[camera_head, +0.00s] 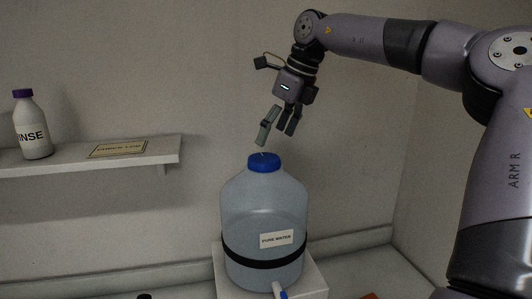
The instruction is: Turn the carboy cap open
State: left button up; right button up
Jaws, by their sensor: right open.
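A large clear carboy (255,208) labelled "PURE WATER" stands upright on a white block (313,277), with a dark band around its lower part. Its blue cap (264,162) sits on the neck at the top. A spout with a blue end (281,291) shows low on its front. My right gripper (276,139) hangs just above the cap, a little to its right, fingers pointing down. It is open and empty, and appears apart from the cap. My left gripper is not in view.
A wall shelf (168,156) at left holds a white bottle (32,128) with a purple cap, its label partly reading "INSE", and a small sign (118,149). The wall space between the shelf and the carboy is free. An orange item (370,296) shows at the bottom edge.

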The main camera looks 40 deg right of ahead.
aim_at(264, 158)
jog(key=x, duration=0.4)
jog(key=shift+w+a+f+p, duration=0.1)
jog(key=shift+a+f+p, duration=0.1)
jog(key=shift+p, duration=0.15)
jog(key=shift+x, duration=0.8)
jog(key=shift+d, duration=0.15)
jog(key=shift+c, duration=0.3)
jog(key=shift+c, duration=0.6)
jog(key=c, duration=1)
